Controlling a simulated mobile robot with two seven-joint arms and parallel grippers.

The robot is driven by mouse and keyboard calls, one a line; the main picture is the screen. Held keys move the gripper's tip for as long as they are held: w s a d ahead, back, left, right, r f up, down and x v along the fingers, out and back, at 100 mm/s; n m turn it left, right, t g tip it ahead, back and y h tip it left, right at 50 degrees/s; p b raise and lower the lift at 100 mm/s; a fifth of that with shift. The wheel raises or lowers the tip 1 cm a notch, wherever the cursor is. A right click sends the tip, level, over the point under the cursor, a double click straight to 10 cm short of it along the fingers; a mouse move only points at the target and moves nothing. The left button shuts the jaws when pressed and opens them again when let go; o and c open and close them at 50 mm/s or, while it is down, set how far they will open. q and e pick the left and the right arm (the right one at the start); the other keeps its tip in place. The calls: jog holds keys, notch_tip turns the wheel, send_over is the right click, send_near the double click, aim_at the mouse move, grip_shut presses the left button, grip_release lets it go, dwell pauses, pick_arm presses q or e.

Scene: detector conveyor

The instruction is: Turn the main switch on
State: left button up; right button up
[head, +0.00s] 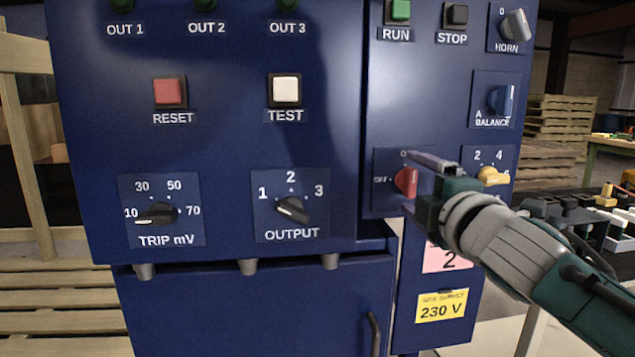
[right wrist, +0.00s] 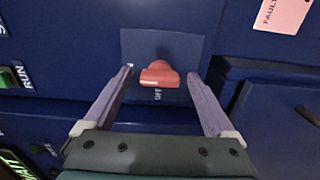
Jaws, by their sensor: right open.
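The main switch is a red rotary knob (head: 406,181) on a dark blue square plate at the lower left of the right-hand panel. An OFF mark is to its left, and a mark above it is partly hidden by a finger. The knob's grip stands roughly upright in the head view. In the right wrist view the red knob (right wrist: 159,74) lies between the two fingertips, with a gap on each side. My right gripper (right wrist: 160,77) is open and faces the panel, with its fingers either side of the knob, apart from it. My left gripper is out of view.
Above the switch are the green RUN button (head: 400,11) and the black STOP button (head: 456,15). The blue BALANCE knob (head: 501,100) and a yellow knob (head: 492,176) are to the right, the yellow one close to my right gripper. Pink and yellow labels are below.

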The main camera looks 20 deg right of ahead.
jog(key=p+v, duration=0.1)
jog(key=v, duration=0.9)
jog(key=shift+a, duration=0.1)
jog(key=s+a+r+m+g+y+p, duration=0.1)
jog(key=s+a+r+m+g+p, duration=0.3)
jog(key=s+p, duration=0.35)
jog(key=s+a+r+m+g+y+p, duration=0.1)
jog(key=s+a+m+g+y+p, duration=0.1)
jog(key=s+a+m+g+p, duration=0.4)
jog(key=s+a+r+m+g+y+p, duration=0.1)
jog(key=s+a+r+m+g+p, duration=0.2)
jog(key=s+p, duration=0.6)
notch_tip(320, 180, up, 34)
jog(key=d+g+p, duration=0.1)
jog(key=p, duration=3.3)
jog(key=shift+s+d+r, duration=0.15)
jog(key=shift+s+d, duration=0.1)
jog(key=shift+s, duration=0.2)
